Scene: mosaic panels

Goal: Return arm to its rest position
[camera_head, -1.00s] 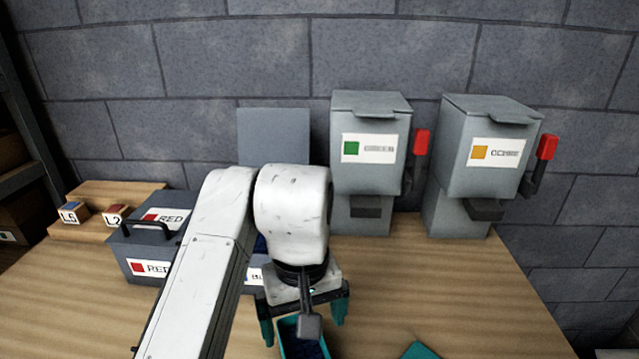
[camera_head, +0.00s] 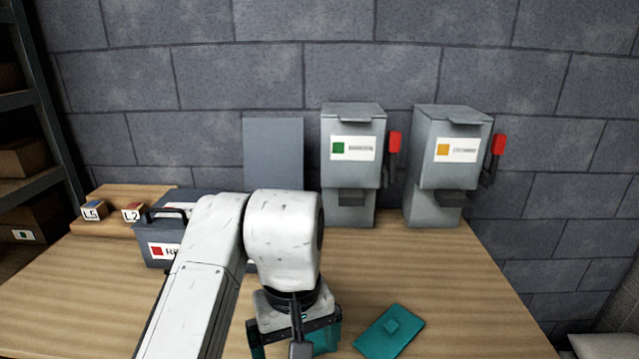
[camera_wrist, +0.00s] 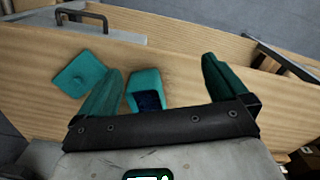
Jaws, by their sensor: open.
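My gripper (camera_wrist: 162,66) is open, with its two teal fingers spread and nothing held between them. In the head view it hangs over the table at the lower middle, below my white arm, its fingertips (camera_head: 296,350) near the picture's bottom edge. A small open teal box (camera_wrist: 147,82) with dark blue contents stands on the table. In the wrist view it shows between the fingers, closer to the left one, apparently beyond the fingertips; the gap is hard to judge. In the head view my gripper mostly hides it.
A teal lid (camera_head: 389,332) lies flat beside the box. Two grey dispensers with red levers, green-labelled (camera_head: 350,165) and orange-labelled (camera_head: 446,170), stand by the wall. A dark red-labelled case (camera_head: 160,232) and marked blocks (camera_head: 133,211) are at left. The right tabletop (camera_head: 455,285) is clear.

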